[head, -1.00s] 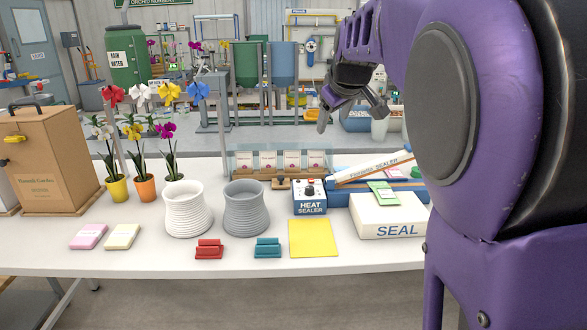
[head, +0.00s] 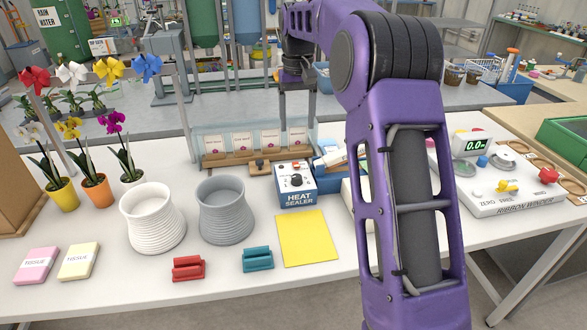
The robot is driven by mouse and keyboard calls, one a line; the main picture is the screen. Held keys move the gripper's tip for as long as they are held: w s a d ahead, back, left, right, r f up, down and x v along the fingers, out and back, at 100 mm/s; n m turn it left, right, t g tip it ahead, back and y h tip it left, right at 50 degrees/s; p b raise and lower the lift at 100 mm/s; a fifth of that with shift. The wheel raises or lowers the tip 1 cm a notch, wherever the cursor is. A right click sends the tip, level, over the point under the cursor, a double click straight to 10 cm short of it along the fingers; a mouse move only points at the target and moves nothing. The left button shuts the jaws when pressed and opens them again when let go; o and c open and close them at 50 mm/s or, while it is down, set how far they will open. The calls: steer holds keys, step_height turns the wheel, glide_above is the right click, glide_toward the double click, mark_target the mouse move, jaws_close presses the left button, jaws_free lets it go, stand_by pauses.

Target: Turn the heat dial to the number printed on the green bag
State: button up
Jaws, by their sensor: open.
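The heat sealer (head: 297,198) is a blue box with a white sloped top, standing at the middle of the bench. Its black heat dial (head: 296,181) faces me; the numbers around it are too small to read. My gripper (head: 297,122) points down above and slightly behind the heat sealer. It is open and empty, and its fingers appear apart from the dial. The green bag is hidden behind my arm in the current view. In the earlier view it lies on the white SEAL box, with its number unreadable.
A yellow sheet (head: 306,238) lies in front of the heat sealer, and a grey pot (head: 226,212) stands to its left. The ribbon winder (head: 500,188) is at the right. My arm covers the bench's right middle.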

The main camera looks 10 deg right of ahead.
mark_target(297, 176)
step_height(297, 176, down, 17)
steer(key=shift+r+b, duration=0.2)
steer(key=shift+b, duration=0.85)
jaws_close()
